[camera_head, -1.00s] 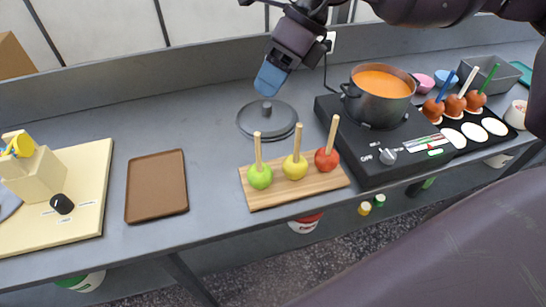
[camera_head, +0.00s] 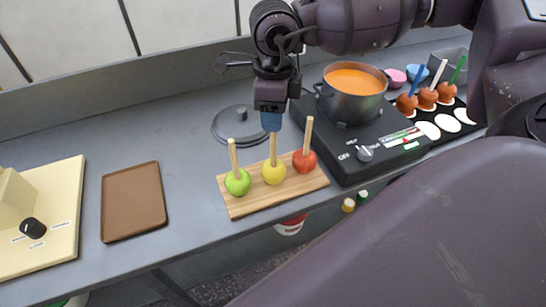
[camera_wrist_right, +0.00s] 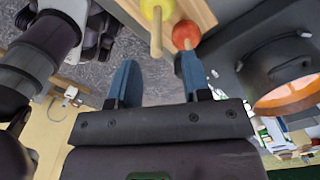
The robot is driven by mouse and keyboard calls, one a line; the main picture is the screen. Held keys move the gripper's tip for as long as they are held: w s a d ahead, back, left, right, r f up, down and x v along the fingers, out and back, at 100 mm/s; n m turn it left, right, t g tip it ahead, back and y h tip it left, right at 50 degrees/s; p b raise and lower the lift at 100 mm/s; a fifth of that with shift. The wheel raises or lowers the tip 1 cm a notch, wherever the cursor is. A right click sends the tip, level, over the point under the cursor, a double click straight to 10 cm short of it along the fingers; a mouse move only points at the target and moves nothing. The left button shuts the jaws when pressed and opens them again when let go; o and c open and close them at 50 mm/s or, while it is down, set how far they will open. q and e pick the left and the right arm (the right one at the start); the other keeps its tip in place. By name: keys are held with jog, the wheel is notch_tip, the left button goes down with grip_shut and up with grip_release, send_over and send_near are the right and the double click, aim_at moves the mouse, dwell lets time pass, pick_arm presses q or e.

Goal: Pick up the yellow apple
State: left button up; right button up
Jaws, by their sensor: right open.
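The yellow apple (camera_head: 273,173) stands on a wooden board (camera_head: 238,208) between a green apple (camera_head: 238,183) and a red apple (camera_head: 304,161), each with an upright wooden stick. My right gripper (camera_head: 271,122) points down with its blue fingertips close to the top of the yellow apple's stick. In the right wrist view the open fingers (camera_wrist_right: 158,80) are apart with nothing between them. The yellow apple (camera_wrist_right: 157,8) is at the top edge there, its stick pointing toward the gap between the fingers. The red apple (camera_wrist_right: 186,33) is beside it, near one fingertip. My left gripper is not in view.
A black stove (camera_head: 352,160) with a pot (camera_head: 350,105) of orange liquid stands to the right. Coated apples (camera_head: 427,98) are beyond it. A round lid (camera_head: 226,126) lies behind the board. A brown tray (camera_head: 133,202) lies left, with bare counter between.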

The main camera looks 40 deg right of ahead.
send_over(273, 156)
jog(key=shift+f, duration=2.55)
jog(key=shift+w+d, duration=0.2)
jog(key=shift+w, duration=0.05)
jog(key=shift+c, duration=0.4)
grip_shut()
